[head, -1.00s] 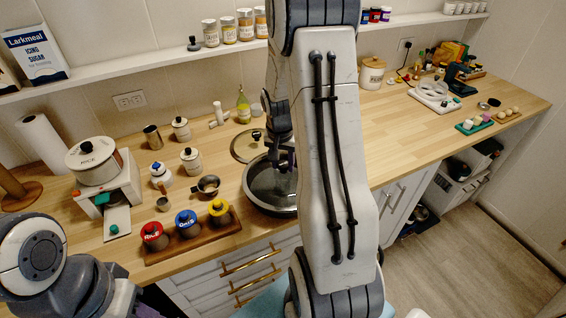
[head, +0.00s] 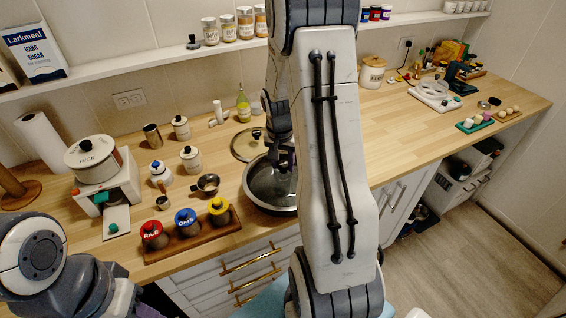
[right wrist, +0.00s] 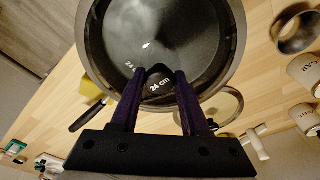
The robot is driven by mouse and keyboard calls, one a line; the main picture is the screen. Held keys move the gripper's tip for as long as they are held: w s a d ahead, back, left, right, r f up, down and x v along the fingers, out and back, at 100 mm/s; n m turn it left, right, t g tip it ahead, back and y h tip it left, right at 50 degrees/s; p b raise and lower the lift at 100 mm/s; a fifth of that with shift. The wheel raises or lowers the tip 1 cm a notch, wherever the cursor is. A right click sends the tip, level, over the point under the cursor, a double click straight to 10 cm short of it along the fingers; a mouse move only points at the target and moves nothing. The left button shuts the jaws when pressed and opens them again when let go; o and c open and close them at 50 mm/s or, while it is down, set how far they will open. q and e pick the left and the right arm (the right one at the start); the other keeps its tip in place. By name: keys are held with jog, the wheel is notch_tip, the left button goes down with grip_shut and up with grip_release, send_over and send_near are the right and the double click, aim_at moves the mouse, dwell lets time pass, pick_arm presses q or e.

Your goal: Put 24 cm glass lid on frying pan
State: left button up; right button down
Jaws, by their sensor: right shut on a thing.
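The frying pan (head: 262,196) stands on the counter near the front edge, partly hidden behind my right arm. My right gripper (head: 282,163) is directly over it. The clear glass is hard to make out against the dark pan (right wrist: 190,45) beneath. I cannot tell whether the lid's rim touches the pan.
Another glass lid (head: 243,147) lies on the counter just behind the pan. An oil bottle (head: 243,105) is behind.

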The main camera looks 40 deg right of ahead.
jog(key=shift+f, duration=0.25)
dwell(0.3)
jog(key=shift+c, duration=1.6)
grip_release()
notch_tip(320, 180, up, 10)
jog(key=a+b, duration=0.1)
jog(key=b, duration=0.1)
jog(key=shift+s+a+r, duration=0.15)
jog(key=shift+s+r, duration=0.05)
jog(key=shift+s, duration=0.2)
jog(key=s+a+n+y, duration=0.1)
jog(key=s+a+n, duration=0.3)
jog(key=a, duration=0.7)
jog(key=s+a+n+y, duration=0.15)
jog(key=a+n, duration=0.45)
jog(key=a, duration=0.6)
jog(key=s+a+n+g, duration=0.1)
jog(key=s+a+n, duration=0.7)
jog(key=s, duration=0.6)
jog(key=shift+s+a+f+n, duration=0.25)
jog(key=shift+s+a+n, duration=0.1)
jog(key=shift+a, duration=0.25)
